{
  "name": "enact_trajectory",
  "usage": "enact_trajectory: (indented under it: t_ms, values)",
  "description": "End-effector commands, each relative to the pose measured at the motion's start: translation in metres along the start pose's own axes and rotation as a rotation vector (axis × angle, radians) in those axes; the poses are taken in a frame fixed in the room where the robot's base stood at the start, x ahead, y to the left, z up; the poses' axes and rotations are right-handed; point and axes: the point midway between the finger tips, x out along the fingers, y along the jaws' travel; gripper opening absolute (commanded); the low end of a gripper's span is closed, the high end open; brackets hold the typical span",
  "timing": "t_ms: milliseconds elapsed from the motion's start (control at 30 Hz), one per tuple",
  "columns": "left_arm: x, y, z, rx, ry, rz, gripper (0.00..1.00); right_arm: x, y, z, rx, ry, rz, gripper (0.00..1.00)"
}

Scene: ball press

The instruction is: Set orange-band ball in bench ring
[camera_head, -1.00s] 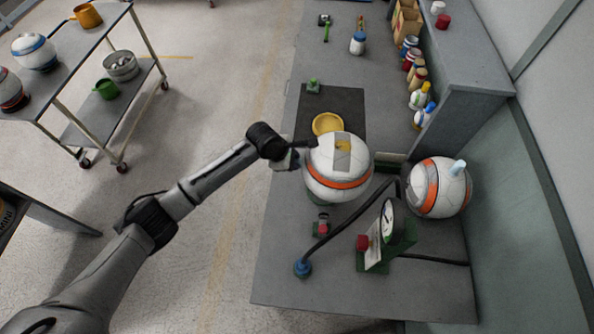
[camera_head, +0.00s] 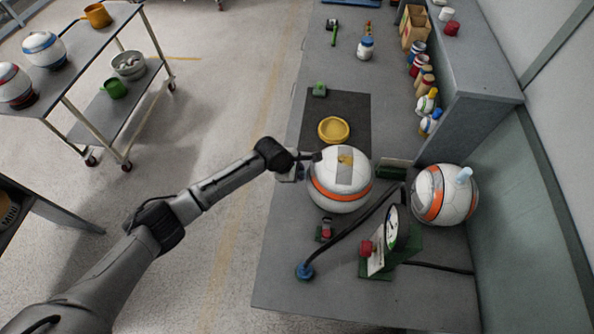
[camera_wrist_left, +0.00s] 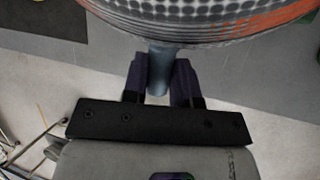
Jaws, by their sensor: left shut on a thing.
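The orange-band ball (camera_head: 341,190) is white with an orange band and a grey strip on top; it is over the middle of the bench. My left gripper (camera_head: 303,167) is at its left side. In the left wrist view the fingers (camera_wrist_left: 160,82) are shut on a blue-grey peg (camera_wrist_left: 159,60) projecting from the ball (camera_wrist_left: 200,22). A yellow ring (camera_head: 333,130), seemingly the bench ring, lies on a dark mat behind the ball, and nothing is visible in it. I cannot tell whether the ball touches the bench. My right gripper is not in view.
A second orange-banded ball (camera_head: 430,195) with a pale blue peg stands to the right. A gauge on a green stand (camera_head: 391,228), a hose and a red-topped block (camera_head: 326,230) are in front. Bottles line the right shelf. A cart (camera_head: 75,75) holds other balls.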

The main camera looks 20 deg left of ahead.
Motion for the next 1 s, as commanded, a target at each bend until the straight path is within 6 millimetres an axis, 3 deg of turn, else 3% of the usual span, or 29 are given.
enact_trajectory:
  t_ms: [133, 167, 400, 767, 1000]
  values:
    - [0.003, 0.0, 0.0, 0.0, -0.003, 0.002, 0.0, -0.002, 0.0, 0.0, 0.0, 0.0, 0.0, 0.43]
    - [0.004, -0.002, -0.001, 0.0, 0.0, -0.001, 0.27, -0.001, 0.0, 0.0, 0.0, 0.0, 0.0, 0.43]
    - [0.004, -0.001, -0.001, 0.0, -0.001, 0.0, 0.5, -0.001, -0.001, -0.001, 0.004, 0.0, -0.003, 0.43]
    - [-0.001, 0.001, 0.0, 0.001, -0.001, 0.002, 0.52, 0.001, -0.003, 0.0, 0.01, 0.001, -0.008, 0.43]
    - [-0.042, 0.001, 0.002, 0.001, -0.002, 0.002, 0.52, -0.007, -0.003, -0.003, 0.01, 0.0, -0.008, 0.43]
